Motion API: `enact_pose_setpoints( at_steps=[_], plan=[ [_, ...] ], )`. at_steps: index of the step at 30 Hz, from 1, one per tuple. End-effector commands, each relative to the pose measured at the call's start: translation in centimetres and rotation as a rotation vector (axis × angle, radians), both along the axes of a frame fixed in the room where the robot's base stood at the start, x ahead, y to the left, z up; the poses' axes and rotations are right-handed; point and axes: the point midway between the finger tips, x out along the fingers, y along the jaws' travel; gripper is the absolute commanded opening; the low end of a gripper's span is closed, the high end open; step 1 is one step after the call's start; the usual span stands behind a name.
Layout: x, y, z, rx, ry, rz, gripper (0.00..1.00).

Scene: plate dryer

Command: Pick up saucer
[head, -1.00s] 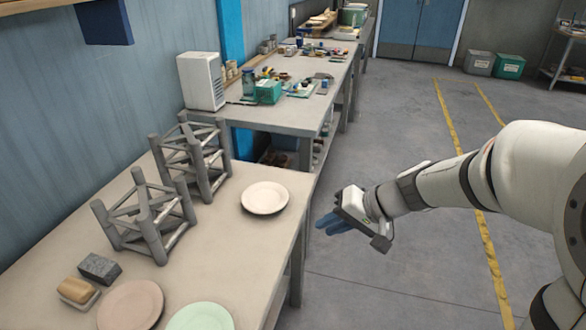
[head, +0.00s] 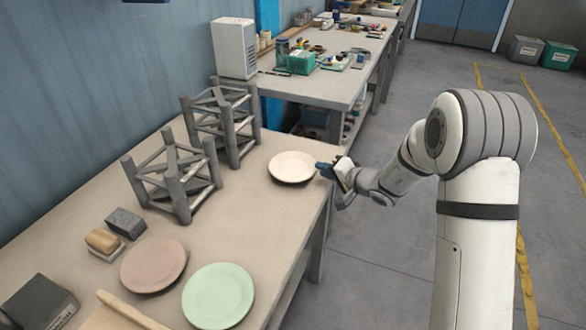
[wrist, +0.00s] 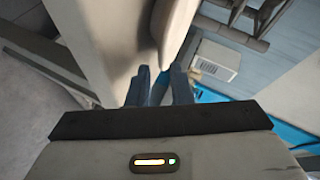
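A white saucer (head: 292,166) lies flat near the right edge of the workbench, past two grey rod racks. My gripper (head: 326,170) is at its right rim, with blue fingers pointing left toward it. In the wrist view the saucer (wrist: 177,22) shows as a pale curved shape just ahead of the fingertips. My gripper (wrist: 162,76) has its two blue fingers apart, with a gap between them. The rim lies close to this gap; I cannot tell whether it is between the fingers.
Two grey rod racks (head: 172,177) stand left of the saucer. A pink plate (head: 153,264), a green plate (head: 218,296), a sponge (head: 103,241) and a dark grey block (head: 126,222) are nearer.

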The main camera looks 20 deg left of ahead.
Motion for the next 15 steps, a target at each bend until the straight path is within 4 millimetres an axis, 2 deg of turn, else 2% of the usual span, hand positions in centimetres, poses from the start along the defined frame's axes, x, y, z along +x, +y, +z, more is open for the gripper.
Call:
enact_pose_setpoints(
  at_steps=[6, 15],
  plan=[
    [1.5, 2.5, -0.8, 0.0, 0.001, 0.002, 0.19],
    [1.8, 2.8, -1.0, 0.0, 0.0, 0.0, 0.19]
  ],
)
